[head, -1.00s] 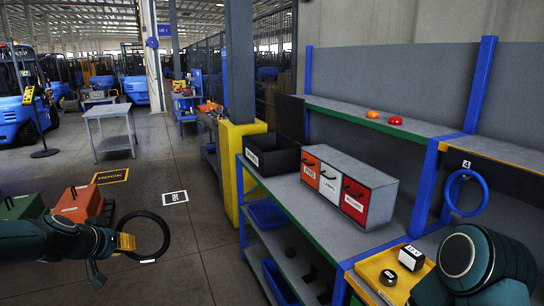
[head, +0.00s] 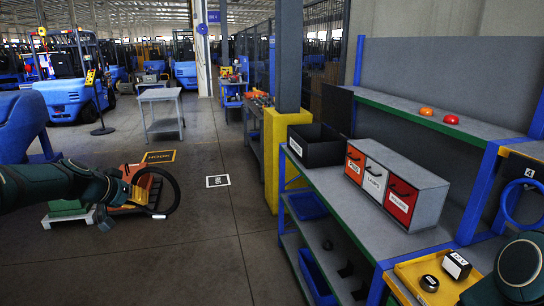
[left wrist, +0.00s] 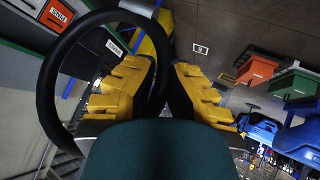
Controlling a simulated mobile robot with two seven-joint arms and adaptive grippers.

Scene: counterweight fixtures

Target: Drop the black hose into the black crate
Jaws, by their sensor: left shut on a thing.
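The black hose (head: 177,194) is a ring with a small white label low on it. My left gripper (head: 132,194) is shut on its near left side and holds it up above the floor. In the left wrist view the hose (left wrist: 46,95) curves large at the left, between and behind the yellow fingers (left wrist: 168,92). The black crate (head: 322,157) is an open box with a white label, on the bench top well to the right of and beyond the hose.
A drawer unit (head: 428,215) stands on the bench beside the crate. A yellow post base (head: 283,135) stands at the bench's far left end. Blue bins (head: 307,205) sit on lower shelves. Orange and green boxes on a pallet (head: 55,219) lie behind my left arm.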

